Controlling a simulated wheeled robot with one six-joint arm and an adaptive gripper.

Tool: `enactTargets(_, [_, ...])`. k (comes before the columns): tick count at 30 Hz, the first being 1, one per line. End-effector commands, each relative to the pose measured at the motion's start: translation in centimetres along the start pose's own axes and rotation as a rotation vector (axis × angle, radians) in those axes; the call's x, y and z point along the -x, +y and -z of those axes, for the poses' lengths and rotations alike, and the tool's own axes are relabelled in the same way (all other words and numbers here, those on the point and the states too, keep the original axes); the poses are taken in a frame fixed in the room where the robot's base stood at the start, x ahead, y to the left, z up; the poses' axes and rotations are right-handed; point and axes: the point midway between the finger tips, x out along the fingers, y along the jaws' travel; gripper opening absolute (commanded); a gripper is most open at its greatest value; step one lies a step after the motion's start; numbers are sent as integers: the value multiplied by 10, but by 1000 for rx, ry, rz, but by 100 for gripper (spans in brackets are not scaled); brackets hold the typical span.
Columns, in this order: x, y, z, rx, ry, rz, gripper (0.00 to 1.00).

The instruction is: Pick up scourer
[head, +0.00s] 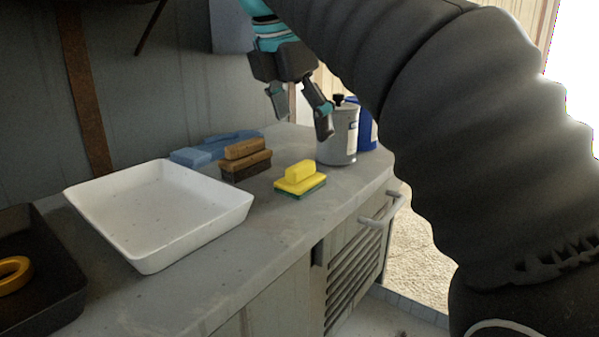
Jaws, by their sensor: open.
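The scourer (300,180) is a yellow block with a raised yellow grip on top and a green underside. It lies flat on the grey counter near its front edge, in the middle of the head view. My gripper (300,127) hangs above the counter, above the scourer in the picture and apart from it. Its two dark fingers with teal parts are spread open and empty. The scourer is in full view.
A brown brush (246,160) stands just left of the scourer, with blue items (215,147) behind it. A grey canister (340,135) and a blue container (367,125) stand to the right. A white tray (240,207) and a dark tray (65,292) lie left.

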Motion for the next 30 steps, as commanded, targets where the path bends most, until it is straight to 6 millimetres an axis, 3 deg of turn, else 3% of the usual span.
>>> enactTargets(6, [25, 21, 12, 231, -10, 22, 90])
enactTargets(11, [24, 23, 14, 279, -10, 30, 90])
enactTargets(17, [-1, 21, 14, 279, -9, 32, 90])
enactTargets(24, [-44, 20, 14, 277, -10, 30, 90])
enactTargets(30, [-57, 20, 13, 277, -10, 28, 90])
